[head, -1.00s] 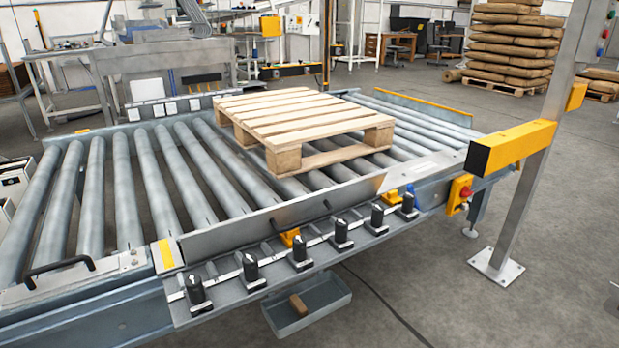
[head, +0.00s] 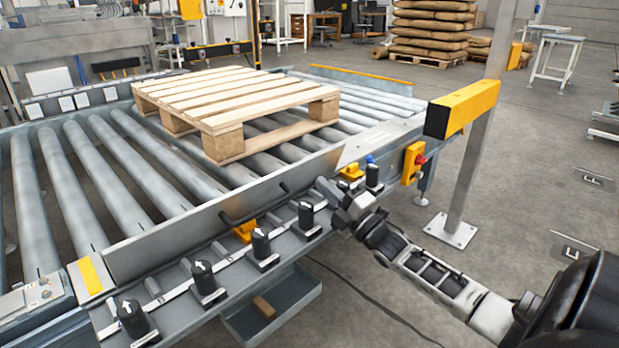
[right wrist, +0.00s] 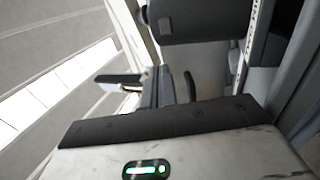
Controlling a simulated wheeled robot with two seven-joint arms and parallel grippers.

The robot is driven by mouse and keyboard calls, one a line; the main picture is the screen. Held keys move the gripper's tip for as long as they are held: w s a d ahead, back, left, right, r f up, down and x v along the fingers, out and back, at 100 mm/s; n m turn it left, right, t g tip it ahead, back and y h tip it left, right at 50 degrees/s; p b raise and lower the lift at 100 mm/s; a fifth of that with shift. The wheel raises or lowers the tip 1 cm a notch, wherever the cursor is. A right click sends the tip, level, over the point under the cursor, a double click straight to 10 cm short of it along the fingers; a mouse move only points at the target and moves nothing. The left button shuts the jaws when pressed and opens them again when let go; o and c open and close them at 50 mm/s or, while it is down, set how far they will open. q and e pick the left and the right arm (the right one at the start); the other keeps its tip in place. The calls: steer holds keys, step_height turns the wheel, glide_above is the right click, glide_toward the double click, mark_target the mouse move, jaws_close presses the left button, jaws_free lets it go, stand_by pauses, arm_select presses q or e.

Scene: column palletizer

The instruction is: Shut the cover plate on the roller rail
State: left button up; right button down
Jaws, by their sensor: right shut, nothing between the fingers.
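The cover plate (head: 190,232), a long grey metal strip, stands raised along the near edge of the roller rail (head: 118,185). A dark bar handle (head: 253,208) shows along its near face. My right gripper (head: 324,188) is shut and empty. In the head view it is near the plate's right end, above the row of black knobs; I cannot tell whether it touches anything. The right wrist view shows dark parts close to the hand, too close to name with certainty. My left gripper is not in view.
Several black knobs (head: 262,245) stand on the near ledge. A wooden pallet (head: 235,105) lies on the rollers. A yellow-fronted post arm (head: 462,110) and a yellow box with a red button (head: 414,162) are at the right. A grey tray (head: 285,312) hangs below.

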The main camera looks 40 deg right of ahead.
mark_target(301, 164)
steer(key=b+x, duration=0.1)
steer(key=x, duration=0.3)
steer(key=shift+w, duration=0.2)
steer(key=shift+w+r, duration=0.2)
steer(key=shift+w, duration=0.25)
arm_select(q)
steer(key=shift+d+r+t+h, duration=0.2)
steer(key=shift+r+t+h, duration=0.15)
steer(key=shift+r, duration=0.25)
arm_select(e)
steer(key=shift+w, duration=0.1)
